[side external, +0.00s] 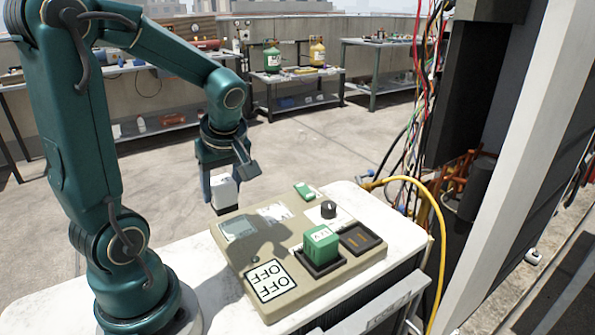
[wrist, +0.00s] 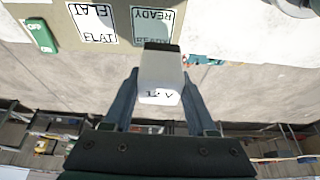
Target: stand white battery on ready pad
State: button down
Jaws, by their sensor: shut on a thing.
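The white battery (side external: 223,190) is between the fingers of my gripper (side external: 221,178), held up in the air by the far left edge of the beige panel. In the wrist view the white battery (wrist: 160,75) has a dark end pointing at the panel and a printed label on the end nearer me. My gripper (wrist: 160,98) is shut on it, one finger on each side. The grey-green READY pad (wrist: 152,24) lies flat on the panel, partly behind the battery's dark end; in the side view the pad (side external: 238,229) looks bare, in shadow.
A white FLAT pad (wrist: 93,23) lies beside the ready pad. A green battery (side external: 320,243) stands in a dark dock, with an empty dark dock (side external: 361,239) beside it. A black knob (side external: 328,209) and green switch (side external: 305,191) stand behind. Yellow cable (side external: 440,215) arches at right.

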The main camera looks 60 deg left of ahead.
aim_at(235, 208)
jog(key=shift+w+d+f, duration=0.4)
jog(key=shift+w+f, duration=0.2)
jog(key=shift+w, duration=0.15)
jog(key=shift+f, duration=1.9)
jog(key=shift+f, duration=0.1)
jog(key=shift+c, duration=1)
grip_release()
